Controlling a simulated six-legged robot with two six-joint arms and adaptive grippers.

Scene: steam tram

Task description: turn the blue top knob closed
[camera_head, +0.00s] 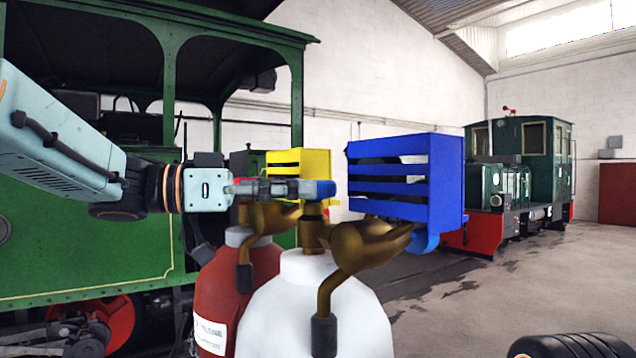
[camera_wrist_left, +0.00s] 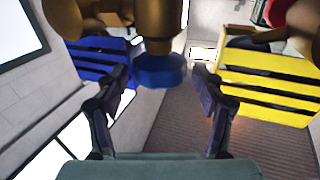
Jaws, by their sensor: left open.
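The blue top knob (camera_head: 325,189) sits on the brass valve (camera_head: 313,232) of a white cylinder (camera_head: 316,300). In the left wrist view the round knob (camera_wrist_left: 160,70) lies centrally between the two fingertips, at the end of the brass stem (camera_wrist_left: 158,30). My left gripper (camera_head: 308,189) reaches in from the left at knob height, its fingers pointing at the knob. In the left wrist view it is open (camera_wrist_left: 158,82), with a finger on each side of the knob. Gaps show between fingers and knob there. My right gripper does not show.
A blue slatted box (camera_head: 436,180) stands just right of the knob. A yellow slatted box (camera_head: 300,164) is behind, near a red cylinder (camera_head: 230,290). A green steam tram (camera_head: 80,240) fills the left. A green locomotive (camera_head: 545,150) stands far right. Floor at right is mostly clear.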

